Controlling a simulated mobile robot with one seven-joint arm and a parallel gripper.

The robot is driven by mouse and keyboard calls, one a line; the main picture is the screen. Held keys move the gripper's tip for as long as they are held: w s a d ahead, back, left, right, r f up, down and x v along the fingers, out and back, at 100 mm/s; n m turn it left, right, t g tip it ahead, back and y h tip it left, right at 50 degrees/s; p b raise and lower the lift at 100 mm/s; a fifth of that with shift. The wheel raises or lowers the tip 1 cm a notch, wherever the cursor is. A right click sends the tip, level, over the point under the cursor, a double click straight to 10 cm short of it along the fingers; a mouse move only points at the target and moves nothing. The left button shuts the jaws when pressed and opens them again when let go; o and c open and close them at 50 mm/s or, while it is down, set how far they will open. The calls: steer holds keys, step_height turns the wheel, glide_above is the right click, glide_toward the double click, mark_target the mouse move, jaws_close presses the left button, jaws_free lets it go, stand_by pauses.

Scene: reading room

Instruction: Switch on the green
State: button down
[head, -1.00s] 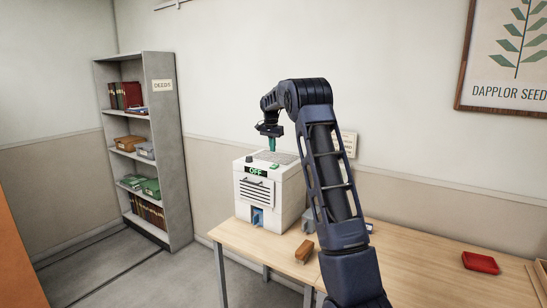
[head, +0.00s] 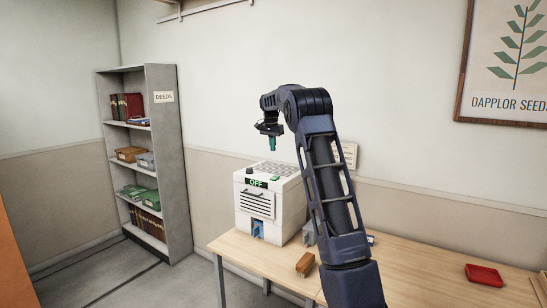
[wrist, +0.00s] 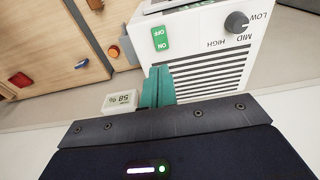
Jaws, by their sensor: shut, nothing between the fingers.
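The white machine (head: 267,208) stands at the table's left end, with a lit OFF sign (head: 257,183) on its front. On its top is a green rocker switch (wrist: 161,37) marked OFF and ON. The switch also shows in the head view (head: 274,178). Near it are a dark dial (wrist: 236,22) marked LOW, MID and HIGH, and a slatted vent (wrist: 208,68). My gripper (head: 272,148) is above the machine, pointing down, apart from it. In the wrist view its teal fingers (wrist: 158,88) are together and empty, close to the switch in the picture.
A grey thing (head: 308,232) stands beside the machine, partly behind my arm. A shelf unit (head: 160,90) stands at the left.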

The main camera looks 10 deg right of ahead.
mark_target(277, 176)
steer(key=shift+w+d+r, duration=0.1)
steer(key=shift+w+d, duration=0.15)
steer(key=shift+w, duration=0.05)
steer(key=f, duration=0.4)
steer(key=w+d+f, duration=0.1)
steer(key=f, duration=0.9)
steer(key=shift+w+d, duration=0.25)
